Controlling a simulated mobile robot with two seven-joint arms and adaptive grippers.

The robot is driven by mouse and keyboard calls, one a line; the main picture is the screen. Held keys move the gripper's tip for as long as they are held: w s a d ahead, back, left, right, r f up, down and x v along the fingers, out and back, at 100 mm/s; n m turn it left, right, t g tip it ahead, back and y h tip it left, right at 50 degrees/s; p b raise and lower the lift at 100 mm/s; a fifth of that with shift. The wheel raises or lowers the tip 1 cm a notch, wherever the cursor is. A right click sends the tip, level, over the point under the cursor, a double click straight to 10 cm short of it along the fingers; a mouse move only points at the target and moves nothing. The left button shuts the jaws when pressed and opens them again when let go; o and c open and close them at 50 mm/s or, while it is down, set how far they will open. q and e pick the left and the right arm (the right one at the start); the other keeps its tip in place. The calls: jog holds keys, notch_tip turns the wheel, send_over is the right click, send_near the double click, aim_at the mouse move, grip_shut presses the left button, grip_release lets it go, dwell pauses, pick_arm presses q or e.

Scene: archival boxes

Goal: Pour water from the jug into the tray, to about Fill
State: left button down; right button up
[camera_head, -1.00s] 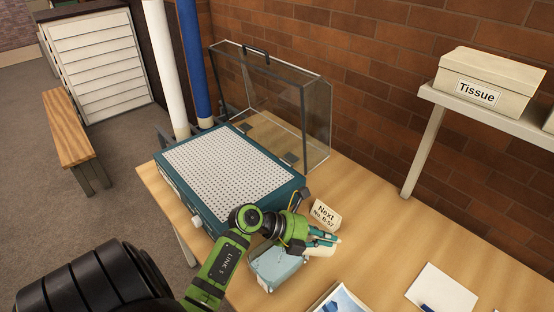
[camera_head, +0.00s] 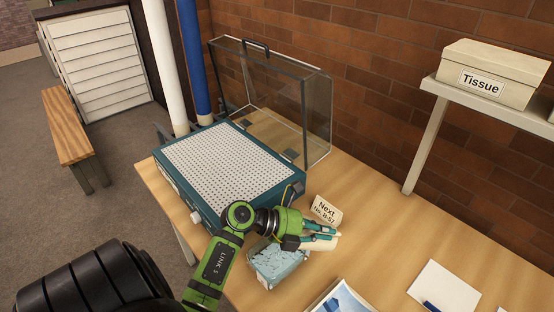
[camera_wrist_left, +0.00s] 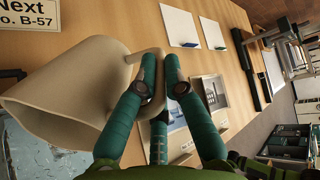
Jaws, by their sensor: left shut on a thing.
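A cream jug (camera_wrist_left: 65,85) fills the left of the left wrist view, its wide mouth toward the lower left. My left gripper (camera_wrist_left: 163,62) is shut on its handle. In the head view the left gripper (camera_head: 328,234) is right of the tray, and only part of the jug (camera_head: 322,245) shows beside the fingers. The light blue tray (camera_head: 268,284) stands on the table, partly behind my arm; its inside looks mottled. It also shows at the lower left of the wrist view (camera_wrist_left: 30,150). I cannot make out a Fill mark or any stream of water. My right gripper is out of view.
A teal box with a perforated white top (camera_head: 228,165) and an open clear lid (camera_head: 318,115) stands behind the tray. A "Next No. B-57" card (camera_head: 326,211) is close behind the gripper. A picture (camera_head: 342,300) and white paper (camera_head: 442,290) lie to the right.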

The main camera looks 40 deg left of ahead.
aim_at(309, 232)
pick_arm(q)
jog(key=shift+s+a+r+t+b, duration=0.15)
jog(key=shift+r+t+b, duration=0.15)
jog(key=shift+b, duration=0.25)
jog(key=shift+s+a+f+t+h+b, duration=0.2)
jog(key=shift+s+a+t+h+b, duration=0.25)
jog(key=shift+b, duration=0.45)
jog(key=shift+s+a+f+t+h+b, duration=0.15)
jog(key=shift+s+a+h+b, duration=0.1)
jog(key=shift+s+a+b, duration=0.5)
jog(key=shift+d+r+b, duration=0.15)
jog(key=shift+r+b, duration=0.05)
jog(key=shift+b, duration=0.35)
